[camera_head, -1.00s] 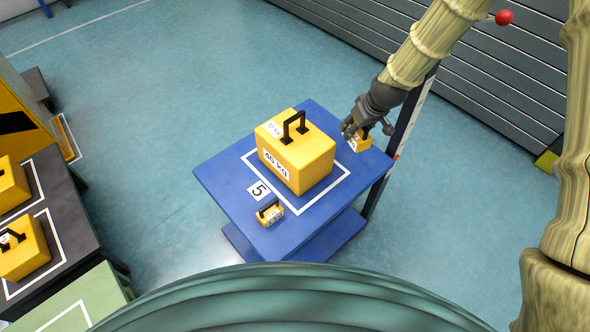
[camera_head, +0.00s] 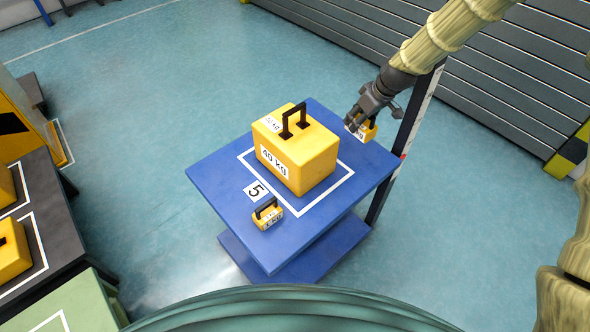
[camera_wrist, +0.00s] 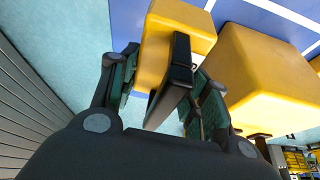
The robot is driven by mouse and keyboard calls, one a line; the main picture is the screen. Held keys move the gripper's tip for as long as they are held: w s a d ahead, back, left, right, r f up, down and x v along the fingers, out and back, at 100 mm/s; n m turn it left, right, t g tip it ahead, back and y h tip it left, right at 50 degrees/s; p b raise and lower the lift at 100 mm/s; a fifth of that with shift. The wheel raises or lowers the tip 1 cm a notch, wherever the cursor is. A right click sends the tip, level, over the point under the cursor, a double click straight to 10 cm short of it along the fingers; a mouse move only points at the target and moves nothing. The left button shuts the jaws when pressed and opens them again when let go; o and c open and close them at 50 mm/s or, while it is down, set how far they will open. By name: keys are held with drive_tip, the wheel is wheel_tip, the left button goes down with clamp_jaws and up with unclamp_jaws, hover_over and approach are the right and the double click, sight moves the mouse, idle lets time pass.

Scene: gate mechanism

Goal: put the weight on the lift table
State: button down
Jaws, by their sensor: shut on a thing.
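A small yellow weight with a black handle (camera_head: 368,131) is at the far right corner of the blue lift table (camera_head: 222,183). My gripper (camera_head: 362,118) is shut on this small weight's handle, seen between the fingers in the wrist view (camera_wrist: 175,78). The weight's yellow body (camera_wrist: 172,38) shows beyond the handle, over the table edge. I cannot tell whether it touches the tabletop. A large yellow 40 kg weight (camera_head: 295,155) stands inside the white outline on the table. Another small yellow weight (camera_head: 268,216) stands near the front corner, by the number 5 label (camera_head: 255,190).
A dark upright post (camera_head: 405,140) stands beside the table's right side. A grey slatted wall (camera_head: 480,75) is behind. Floor behind the table is clear.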

sight(372, 123)
drive_tip(key=shift+w+d+f+n+b, duration=0.2)
drive_tip(key=shift+w+f+n+b, duration=0.15)
drive_tip(key=shift+w+b, duration=0.4)
drive_tip(key=shift+f+b, duration=0.3)
drive_tip(key=shift+f, duration=4.7)
drive_tip(key=c, duration=0.7)
unclamp_jaws()
drive_tip(key=shift+s+f, duration=0.15)
drive_tip(key=v, duration=1.2)
drive_tip(key=shift+d+p, duration=0.1)
drive_tip(key=shift+p, duration=0.25)
